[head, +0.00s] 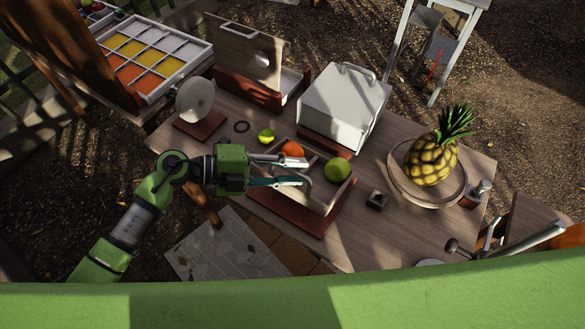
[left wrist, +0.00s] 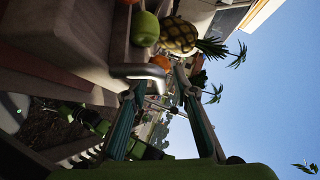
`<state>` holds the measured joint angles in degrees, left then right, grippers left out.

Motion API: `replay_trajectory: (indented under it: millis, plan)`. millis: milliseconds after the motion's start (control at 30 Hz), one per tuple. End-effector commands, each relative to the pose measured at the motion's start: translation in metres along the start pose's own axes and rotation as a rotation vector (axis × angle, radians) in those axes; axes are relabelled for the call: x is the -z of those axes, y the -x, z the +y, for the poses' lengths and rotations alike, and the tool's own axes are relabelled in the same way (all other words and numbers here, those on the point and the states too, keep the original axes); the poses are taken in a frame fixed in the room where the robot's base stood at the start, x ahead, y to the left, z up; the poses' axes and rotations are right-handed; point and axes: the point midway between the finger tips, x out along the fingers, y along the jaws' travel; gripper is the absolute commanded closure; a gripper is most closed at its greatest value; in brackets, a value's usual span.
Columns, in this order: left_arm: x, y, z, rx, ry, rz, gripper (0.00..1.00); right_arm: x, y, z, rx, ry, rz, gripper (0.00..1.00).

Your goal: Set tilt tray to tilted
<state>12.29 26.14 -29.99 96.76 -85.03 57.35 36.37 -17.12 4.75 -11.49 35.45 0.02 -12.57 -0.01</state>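The tilt tray (head: 322,206) is a light wooden tray on a red-brown base, at the table's front edge in the head view. A green apple (head: 337,169) and an orange fruit (head: 293,149) show at it. I cannot tell its exact slope. My left gripper (head: 306,170) reaches over the tray from the left, fingers apart. In the left wrist view, a curved grey metal handle (left wrist: 138,71) lies at the fingertips of the open gripper (left wrist: 158,86). I cannot tell whether they touch it. The apple (left wrist: 145,29) shows beyond.
A white lidded box (head: 343,108) stands behind the tray. A lime (head: 266,136), a round disc on a stand (head: 195,98) and a small dark block (head: 376,200) are on the table (head: 350,243).

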Motion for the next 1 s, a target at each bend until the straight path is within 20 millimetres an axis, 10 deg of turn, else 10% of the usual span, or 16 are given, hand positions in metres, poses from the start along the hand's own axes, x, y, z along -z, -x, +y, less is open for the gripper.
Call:
replay_trajectory:
  millis: [600,1000]
  plan:
    - [-0.001,0.105,0.001,-0.002,0.0,-0.002,0.74,0.0,0.0,-0.002,0.003,-0.001,0.0,0.38]
    - [0.0,0.119,-0.001,0.002,-0.001,0.0,0.74,0.0,0.0,-0.003,0.003,-0.001,0.0,0.38]
